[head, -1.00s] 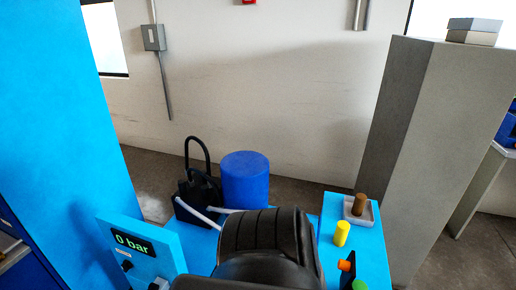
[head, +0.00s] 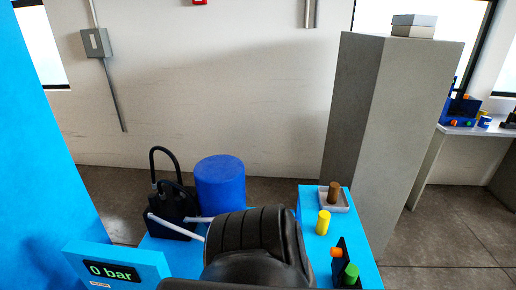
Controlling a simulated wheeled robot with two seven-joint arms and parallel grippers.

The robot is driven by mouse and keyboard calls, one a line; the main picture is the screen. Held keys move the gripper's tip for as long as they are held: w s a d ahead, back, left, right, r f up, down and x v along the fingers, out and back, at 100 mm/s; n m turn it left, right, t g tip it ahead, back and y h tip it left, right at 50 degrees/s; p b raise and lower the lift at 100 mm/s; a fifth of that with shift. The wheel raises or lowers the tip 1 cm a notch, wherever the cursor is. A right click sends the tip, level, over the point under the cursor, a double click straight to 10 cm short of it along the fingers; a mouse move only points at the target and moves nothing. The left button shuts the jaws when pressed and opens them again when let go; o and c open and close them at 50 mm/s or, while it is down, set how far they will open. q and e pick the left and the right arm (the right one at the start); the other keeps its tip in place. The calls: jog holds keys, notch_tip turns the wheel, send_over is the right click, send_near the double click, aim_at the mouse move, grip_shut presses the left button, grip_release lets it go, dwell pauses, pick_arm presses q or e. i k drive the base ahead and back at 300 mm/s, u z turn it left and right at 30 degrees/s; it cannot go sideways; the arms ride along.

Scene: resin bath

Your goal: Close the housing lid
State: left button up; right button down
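No housing lid can be made out for certain in the head view. A blue machine top (head: 192,253) lies low in the middle, with a panel (head: 112,264) reading "0 bar" at its left. A blue cylinder (head: 220,184) stands behind it, beside a black unit (head: 172,203) with a looped black hose and pale tubes. A large dark ribbed part of my own body covers the lower middle and hides what lies beneath. Neither of my grippers is in view.
A tall blue surface (head: 45,170) fills the left side. At right, a blue block (head: 313,199) carries a tray (head: 344,205) with a brown cylinder (head: 333,192), a yellow cylinder (head: 323,222), and orange and green knobs (head: 351,271). A grey column (head: 385,130) stands behind. Floor shows at far right.

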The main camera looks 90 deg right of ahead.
aim_at(340, 254)
jog(key=z, duration=3.55)
jog(key=i, duration=0.5)
jog(key=u, duration=0.2)
jog(key=k, duration=0.55)
jog(key=u, duration=0.6)
jog(key=k, duration=0.75)
jog(key=z, duration=0.35)
jog(key=i, duration=0.65)
jog(key=z, duration=0.45)
